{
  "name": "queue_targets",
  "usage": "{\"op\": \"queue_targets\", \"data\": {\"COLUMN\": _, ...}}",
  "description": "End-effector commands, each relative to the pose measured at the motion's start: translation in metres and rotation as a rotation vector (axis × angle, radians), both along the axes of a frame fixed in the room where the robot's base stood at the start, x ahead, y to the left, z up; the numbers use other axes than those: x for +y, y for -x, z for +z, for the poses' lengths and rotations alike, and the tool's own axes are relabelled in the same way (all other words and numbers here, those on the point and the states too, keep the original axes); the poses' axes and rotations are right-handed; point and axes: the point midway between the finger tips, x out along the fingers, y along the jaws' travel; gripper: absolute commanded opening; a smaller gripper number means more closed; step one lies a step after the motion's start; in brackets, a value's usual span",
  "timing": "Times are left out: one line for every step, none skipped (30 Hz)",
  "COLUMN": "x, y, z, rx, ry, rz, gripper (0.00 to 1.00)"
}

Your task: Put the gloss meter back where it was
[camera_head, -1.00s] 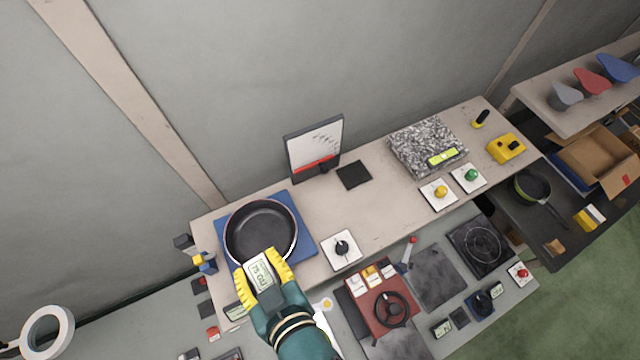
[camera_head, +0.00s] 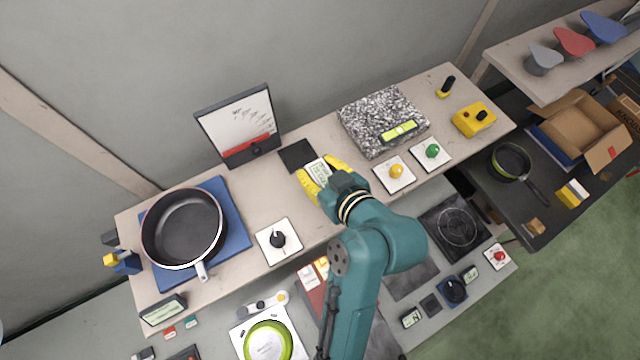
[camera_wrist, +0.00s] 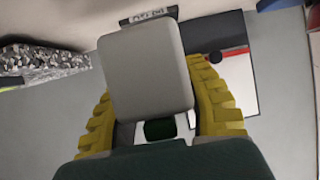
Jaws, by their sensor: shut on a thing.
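My gripper (camera_head: 323,178) is shut on the gloss meter (camera_head: 319,171), a small pale grey box with a display, between its yellow fingers. In the head view it is over the shelf, close to the near right corner of a dark square pad (camera_head: 296,155). I cannot tell the height of the meter above the shelf. In the wrist view the meter (camera_wrist: 147,72) shows as a plain grey block between the fingers and hides what lies behind it. The frying pan (camera_head: 184,226) sits on a blue mat (camera_head: 236,222) at the left.
A gauge board (camera_head: 239,124) stands behind the pad; it also shows in the wrist view (camera_wrist: 238,85). A speckled stone block (camera_head: 372,123) and boxes with a yellow knob (camera_head: 396,171) and green knob (camera_head: 432,151) are at right. A black-knob box (camera_head: 278,240) is nearer left.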

Motion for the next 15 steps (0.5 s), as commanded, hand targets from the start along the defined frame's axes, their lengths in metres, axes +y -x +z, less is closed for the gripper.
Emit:
{"op": "queue_targets", "data": {"x": 0.0, "y": 0.0, "z": -0.005, "rx": -0.003, "ry": -0.001, "rz": -0.001, "gripper": 0.02}}
{"op": "queue_targets", "data": {"x": 0.0, "y": 0.0, "z": -0.009, "rx": -0.003, "ry": 0.0, "rz": 0.0, "gripper": 0.02}}
{"op": "queue_targets", "data": {"x": 0.0, "y": 0.0, "z": -0.013, "rx": -0.005, "ry": -0.001, "rz": -0.001, "gripper": 0.02}}
{"op": "queue_targets", "data": {"x": 0.0, "y": 0.0, "z": -0.016, "rx": -0.005, "ry": -0.001, "rz": -0.001, "gripper": 0.02}}
{"op": "queue_targets", "data": {"x": 0.0, "y": 0.0, "z": -0.02, "rx": -0.005, "ry": 0.0, "rz": -0.001, "gripper": 0.02}}
{"op": "queue_targets", "data": {"x": 0.0, "y": 0.0, "z": -0.026, "rx": -0.004, "ry": -0.001, "rz": -0.002, "gripper": 0.02}}
{"op": "queue_targets", "data": {"x": 0.0, "y": 0.0, "z": -0.031, "rx": -0.002, "ry": -0.002, "rz": -0.001, "gripper": 0.02}}
{"op": "queue_targets", "data": {"x": 0.0, "y": 0.0, "z": -0.037, "rx": -0.002, "ry": -0.002, "rz": -0.001, "gripper": 0.02}}
{"op": "queue_targets", "data": {"x": 0.0, "y": 0.0, "z": -0.044, "rx": -0.001, "ry": -0.002, "rz": -0.002, "gripper": 0.02}}
{"op": "queue_targets", "data": {"x": 0.0, "y": 0.0, "z": -0.048, "rx": -0.003, "ry": -0.001, "rz": -0.002, "gripper": 0.02}}
{"op": "queue_targets", "data": {"x": 0.0, "y": 0.0, "z": -0.05, "rx": -0.006, "ry": 0.0, "rz": -0.003, "gripper": 0.02}}
{"op": "queue_targets", "data": {"x": 0.0, "y": 0.0, "z": -0.052, "rx": -0.007, "ry": 0.0, "rz": -0.003, "gripper": 0.02}}
{"op": "queue_targets", "data": {"x": 0.0, "y": 0.0, "z": -0.052, "rx": -0.008, "ry": 0.001, "rz": -0.002, "gripper": 0.02}}
{"op": "queue_targets", "data": {"x": 0.0, "y": 0.0, "z": -0.052, "rx": -0.008, "ry": 0.001, "rz": -0.002, "gripper": 0.02}}
{"op": "queue_targets", "data": {"x": 0.0, "y": 0.0, "z": -0.052, "rx": -0.008, "ry": 0.001, "rz": -0.002, "gripper": 0.02}}
